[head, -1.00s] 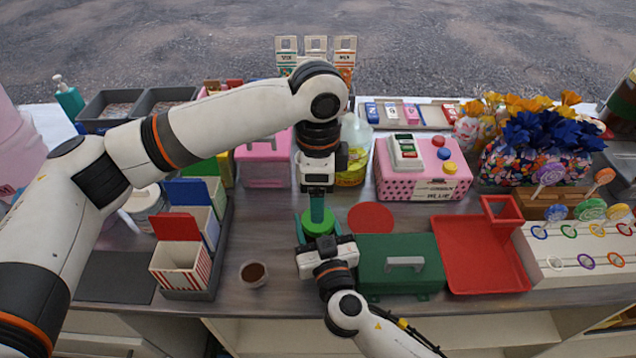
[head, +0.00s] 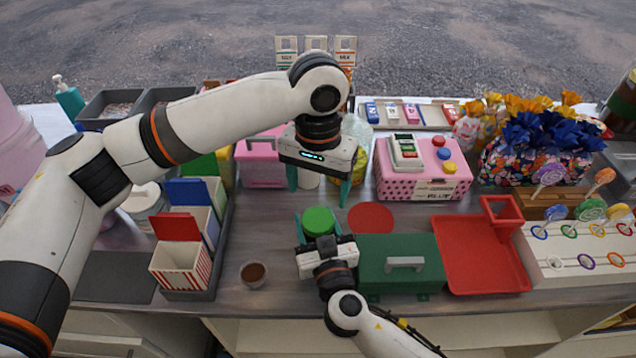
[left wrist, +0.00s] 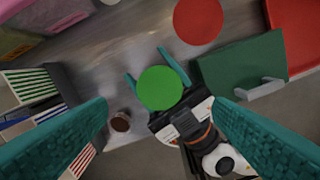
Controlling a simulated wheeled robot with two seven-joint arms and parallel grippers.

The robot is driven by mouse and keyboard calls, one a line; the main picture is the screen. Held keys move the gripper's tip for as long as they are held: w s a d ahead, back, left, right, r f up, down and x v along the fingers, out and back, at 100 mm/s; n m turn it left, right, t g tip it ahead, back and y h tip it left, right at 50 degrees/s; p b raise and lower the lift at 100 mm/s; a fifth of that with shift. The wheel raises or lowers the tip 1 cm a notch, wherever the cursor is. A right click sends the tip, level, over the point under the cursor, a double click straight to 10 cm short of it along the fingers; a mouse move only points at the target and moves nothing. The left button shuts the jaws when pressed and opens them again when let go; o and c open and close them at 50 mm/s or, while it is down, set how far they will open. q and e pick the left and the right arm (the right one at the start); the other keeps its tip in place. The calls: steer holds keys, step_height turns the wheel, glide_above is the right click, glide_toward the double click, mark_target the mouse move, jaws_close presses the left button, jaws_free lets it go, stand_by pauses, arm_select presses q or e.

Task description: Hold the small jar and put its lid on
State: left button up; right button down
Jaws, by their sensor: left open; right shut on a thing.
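The green lid (head: 318,220) sits level over the small jar, which is almost wholly hidden beneath it. I cannot tell how snugly the lid is seated. The lid also shows as a green disc in the left wrist view (left wrist: 160,88). My right gripper (head: 318,224) is shut on the jar, one teal finger on each side, at the counter's front middle. My left gripper (head: 319,190) is open and empty, above and slightly behind the lid. Its two fingers stand wide apart in the left wrist view (left wrist: 160,115).
A flat red disc (head: 371,217) and a green box (head: 400,266) lie right of the jar. A red tray (head: 480,255) is farther right. A small brown-filled cup (head: 253,273) stands to the left, with striped boxes (head: 180,268) beyond it. Bare counter lies around the cup.

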mark_target(319, 219)
arm_select(q)
steer(key=shift+f, duration=0.1)
steer(key=shift+f, duration=3.95)
steer(key=shift+c, duration=0.2)
steer(key=c, duration=1)
steer(key=shift+m, duration=1)
steer(key=o, duration=1.2)
steer(key=shift+s, duration=0.1)
steer(key=shift+d+r, duration=0.1)
steer(key=shift+r, duration=0.05)
steer(key=r, duration=1.1)
steer(key=shift+a+r, duration=0.2)
steer(key=shift+r, duration=0.2)
